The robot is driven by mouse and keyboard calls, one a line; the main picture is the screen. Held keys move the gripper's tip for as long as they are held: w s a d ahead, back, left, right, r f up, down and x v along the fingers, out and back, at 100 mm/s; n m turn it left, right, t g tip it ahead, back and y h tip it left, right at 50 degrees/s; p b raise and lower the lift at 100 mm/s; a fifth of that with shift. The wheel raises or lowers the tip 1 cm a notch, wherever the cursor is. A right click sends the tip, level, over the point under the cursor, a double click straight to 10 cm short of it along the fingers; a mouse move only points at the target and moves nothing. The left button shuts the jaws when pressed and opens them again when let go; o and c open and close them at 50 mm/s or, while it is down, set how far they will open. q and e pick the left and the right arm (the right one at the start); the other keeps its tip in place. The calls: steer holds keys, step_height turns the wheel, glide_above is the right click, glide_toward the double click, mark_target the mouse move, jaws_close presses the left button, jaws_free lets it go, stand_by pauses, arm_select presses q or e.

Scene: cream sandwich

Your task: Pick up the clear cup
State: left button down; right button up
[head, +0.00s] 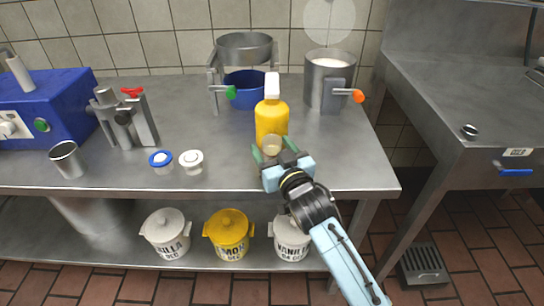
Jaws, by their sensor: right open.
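My right gripper (270,150) is open near the front edge of the steel table, its green fingers pointing away from me. A small pale, round-topped cup (272,146) shows between the fingertips, in front of the yellow bottle (271,121). It looks like the clear cup, but its lower part is hidden by the gripper. I cannot tell whether the fingers touch it. My left gripper is not in view.
The yellow bottle with a white top stands close behind the gripper. Left on the steel table (226,172) are a metal cup (68,160), a blue-rimmed tub (161,161) and a white tub (191,162). Steel containers (328,82) stand behind. The table between is clear.

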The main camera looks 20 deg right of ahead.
steer(key=shift+w, duration=0.25)
steer(key=shift+c, duration=0.3)
steer(key=c, duration=1)
